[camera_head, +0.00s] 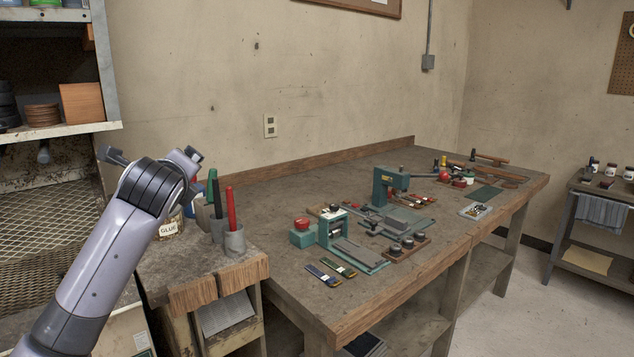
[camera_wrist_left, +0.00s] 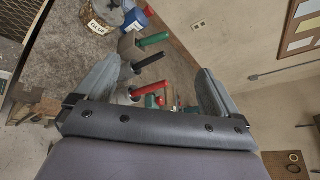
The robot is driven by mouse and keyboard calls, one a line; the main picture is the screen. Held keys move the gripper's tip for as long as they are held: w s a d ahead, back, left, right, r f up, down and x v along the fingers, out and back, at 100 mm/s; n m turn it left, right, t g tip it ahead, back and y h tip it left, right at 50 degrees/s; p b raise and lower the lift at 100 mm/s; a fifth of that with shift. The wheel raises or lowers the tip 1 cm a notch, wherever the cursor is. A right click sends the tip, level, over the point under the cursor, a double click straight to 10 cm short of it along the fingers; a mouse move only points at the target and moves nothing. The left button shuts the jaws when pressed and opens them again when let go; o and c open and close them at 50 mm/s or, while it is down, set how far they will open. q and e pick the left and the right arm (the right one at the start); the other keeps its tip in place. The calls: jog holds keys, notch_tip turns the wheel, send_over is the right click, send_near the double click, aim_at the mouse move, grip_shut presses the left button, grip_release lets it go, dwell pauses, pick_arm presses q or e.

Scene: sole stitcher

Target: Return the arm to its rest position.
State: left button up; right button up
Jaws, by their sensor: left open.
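My left arm comes in from the lower left of the head view, and its grey left gripper (camera_head: 150,157) is raised in front of the wooden bench's near left end. In the left wrist view the two fingers of the gripper (camera_wrist_left: 158,78) stand wide apart with nothing held between them. Beyond and between them, red, black and green handles stand in grey holders. The gripper partly hides the glue jar (camera_head: 168,228) in the head view; the jar also shows in the left wrist view (camera_wrist_left: 99,22). My right gripper is in neither view.
Grey cups (camera_head: 234,242) with upright red and black handles stand just right of the gripper. A metal shelf unit (camera_head: 62,130) is close on the left. The long workbench (camera_head: 285,260) carries a teal press (camera_head: 382,186) and several tools. Open floor (camera_head: 520,310) lies at the right.

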pick_arm(q)
jog(key=s+d+f+n+g+h, duration=0.1)
jog(key=s+d+f+n+h, duration=0.2)
jog(key=f, duration=0.8)
jog(key=s+f+n+g, duration=0.1)
jog(key=s+f+n, duration=0.3)
jog(key=f, duration=0.7)
jog(key=s+d+f+n+h, duration=0.2)
jog(key=s+f, duration=0.3)
jog(key=f, duration=0.6)
jog(key=s+f+n, duration=0.4)
jog(key=s, duration=0.4)
jog(key=s+f+n+g+h, duration=0.1)
jog(key=s+f+n, duration=0.3)
jog(key=s, duration=0.4)
jog(key=s+f+n+g, duration=0.1)
jog(key=s+f+n, duration=0.3)
jog(key=s, duration=0.5)
notch_tip(320, 180, down, 2)
jog(key=shift+a, duration=0.1)
